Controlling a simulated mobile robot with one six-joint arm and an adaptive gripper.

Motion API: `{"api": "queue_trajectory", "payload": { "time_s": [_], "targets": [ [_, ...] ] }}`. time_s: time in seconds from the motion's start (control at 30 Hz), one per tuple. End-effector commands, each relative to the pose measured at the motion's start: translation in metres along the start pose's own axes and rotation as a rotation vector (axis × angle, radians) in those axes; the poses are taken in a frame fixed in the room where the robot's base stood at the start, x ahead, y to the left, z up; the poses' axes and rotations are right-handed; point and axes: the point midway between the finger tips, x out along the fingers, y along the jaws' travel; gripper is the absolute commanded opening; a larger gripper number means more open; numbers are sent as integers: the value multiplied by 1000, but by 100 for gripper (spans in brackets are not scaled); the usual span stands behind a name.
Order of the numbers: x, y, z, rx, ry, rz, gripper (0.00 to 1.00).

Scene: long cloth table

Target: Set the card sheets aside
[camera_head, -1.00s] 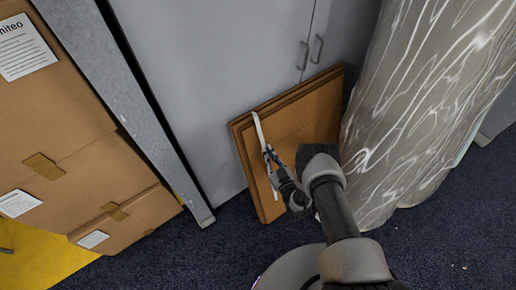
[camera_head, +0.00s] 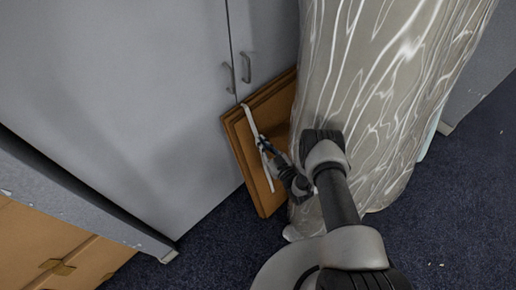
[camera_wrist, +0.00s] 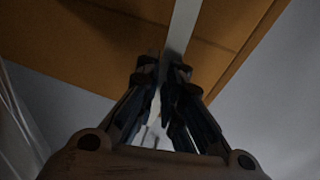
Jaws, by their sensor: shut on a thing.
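The card sheets (camera_head: 278,108) are a flat brown stack, standing tilted in front of the grey cabinet. A white strap (camera_head: 247,113) runs around them. My gripper (camera_head: 263,144) is shut on this strap at the face of the stack. In the wrist view the fingertips (camera_wrist: 161,72) pinch the strap (camera_wrist: 184,24), with the brown card (camera_wrist: 110,38) just beyond. The right part of the stack is hidden by the wrapped column and my arm. Whether its lower corner touches the floor I cannot tell.
The grey cabinet (camera_head: 130,90) with two handles stands behind the sheets. A tall column in shiny wrap (camera_head: 385,110) stands close on their right. Cardboard boxes (camera_head: 40,245) are at lower left, beside a grey post (camera_head: 90,205). Dark carpet (camera_head: 215,245) is free between.

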Motion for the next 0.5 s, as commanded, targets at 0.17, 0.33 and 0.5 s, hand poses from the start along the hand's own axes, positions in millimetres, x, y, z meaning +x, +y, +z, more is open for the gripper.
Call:
{"api": "queue_trajectory", "payload": {
  "time_s": [0.17,0.33,0.5],
  "targets": [
    [2,8,-2,-3,3,7,0],
    [2,7,-2,-3,3,6,0],
    [2,7,-2,-3,3,6,11]
  ]
}}
